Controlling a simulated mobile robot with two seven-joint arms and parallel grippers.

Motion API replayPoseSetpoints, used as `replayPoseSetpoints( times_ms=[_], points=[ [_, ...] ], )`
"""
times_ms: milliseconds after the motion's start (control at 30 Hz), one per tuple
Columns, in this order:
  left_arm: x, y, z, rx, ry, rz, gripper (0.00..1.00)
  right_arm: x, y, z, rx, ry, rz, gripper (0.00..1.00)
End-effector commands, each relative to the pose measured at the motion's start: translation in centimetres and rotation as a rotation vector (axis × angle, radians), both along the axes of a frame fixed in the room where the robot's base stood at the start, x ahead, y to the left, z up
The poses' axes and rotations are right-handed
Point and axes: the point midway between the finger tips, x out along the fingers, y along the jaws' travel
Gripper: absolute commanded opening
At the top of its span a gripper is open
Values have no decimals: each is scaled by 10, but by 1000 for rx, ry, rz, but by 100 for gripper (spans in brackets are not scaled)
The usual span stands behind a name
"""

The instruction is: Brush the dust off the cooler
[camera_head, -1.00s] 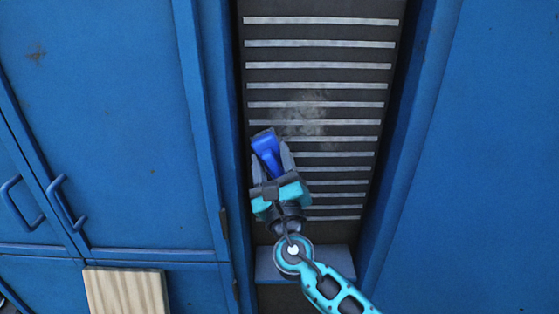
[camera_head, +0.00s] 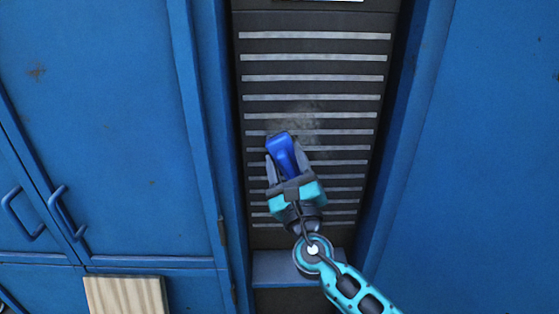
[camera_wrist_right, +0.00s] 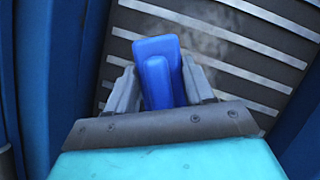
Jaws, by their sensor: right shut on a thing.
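The cooler (camera_head: 313,87) is a dark upright panel with several light horizontal slats, set between blue cabinet walls. A greyish dust patch (camera_head: 303,116) lies on its slats near the middle; in the right wrist view the dust (camera_wrist_right: 205,45) shows above and right of the gripper. My right gripper (camera_head: 281,160) is shut on a blue brush (camera_head: 284,150), just below and left of the dust. The brush also shows between the fingers in the right wrist view (camera_wrist_right: 158,75). Its bristles are hidden, so I cannot tell whether it touches the slats. My left gripper is not in view.
Blue cabinet doors with handles (camera_head: 59,211) stand to the left, and a plain blue panel (camera_head: 480,170) to the right. A wooden board (camera_head: 126,296) is at the lower left. A ledge (camera_head: 275,268) sits below the slats.

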Motion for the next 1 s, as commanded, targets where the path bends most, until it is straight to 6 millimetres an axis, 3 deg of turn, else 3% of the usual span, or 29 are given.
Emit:
replayPoseSetpoints(
  times_ms=[300,1000],
  points=[
    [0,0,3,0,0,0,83,0,-28,1,-1,-1,-6,7],
    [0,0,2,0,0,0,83,1,-67,1,1,-1,-4,7]
  ],
)
